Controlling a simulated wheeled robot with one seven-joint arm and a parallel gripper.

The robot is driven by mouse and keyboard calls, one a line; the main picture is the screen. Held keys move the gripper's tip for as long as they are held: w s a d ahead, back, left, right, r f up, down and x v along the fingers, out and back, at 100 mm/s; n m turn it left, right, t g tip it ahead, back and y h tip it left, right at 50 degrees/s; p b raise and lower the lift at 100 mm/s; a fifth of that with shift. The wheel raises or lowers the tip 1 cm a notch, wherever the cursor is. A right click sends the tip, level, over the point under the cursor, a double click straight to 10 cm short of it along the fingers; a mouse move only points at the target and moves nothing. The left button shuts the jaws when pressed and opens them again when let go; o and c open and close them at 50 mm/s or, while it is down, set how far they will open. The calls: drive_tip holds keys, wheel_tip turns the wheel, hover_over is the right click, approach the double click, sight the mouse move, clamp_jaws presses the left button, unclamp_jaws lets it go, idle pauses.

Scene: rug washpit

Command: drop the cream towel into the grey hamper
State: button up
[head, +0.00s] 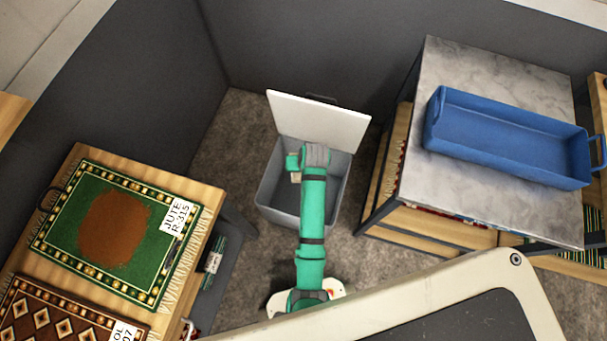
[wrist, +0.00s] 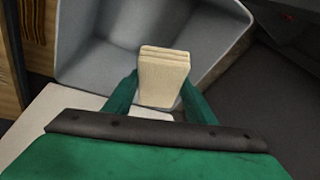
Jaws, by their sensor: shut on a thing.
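The cream towel (wrist: 163,80) is a small folded block held between the two green fingers of my gripper (wrist: 160,95) in the wrist view. In the head view a small cream piece of the towel (head: 296,177) shows beside my gripper (head: 294,163). The grey hamper (head: 279,196) stands on the floor with its white lid (head: 318,121) raised at the back. My gripper is over the hamper's opening, and the hamper's grey inner wall (wrist: 100,45) lies behind the towel in the wrist view. My arm hides part of the hamper.
A marble-topped table (head: 470,75) with a blue tray (head: 510,135) stands to the right of the hamper. A wooden table with a green rug (head: 75,245) and a brown patterned rug (head: 55,315) stands at the left. Grey walls close the back.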

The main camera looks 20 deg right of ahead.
drive_tip(key=s+d, duration=0.1)
drive_tip(key=s+d+f, duration=0.1)
drive_tip(key=d, duration=0.1)
drive_tip(key=shift+m, duration=0.4)
wheel_tip(320, 180, down, 6)
drive_tip(key=shift+d, duration=0.25)
drive_tip(key=shift+s, duration=0.1)
drive_tip(key=o, duration=1)
drive_tip(key=v, duration=1)
drive_tip(key=shift+s+a+r, duration=0.15)
drive_tip(key=shift+r, duration=0.2)
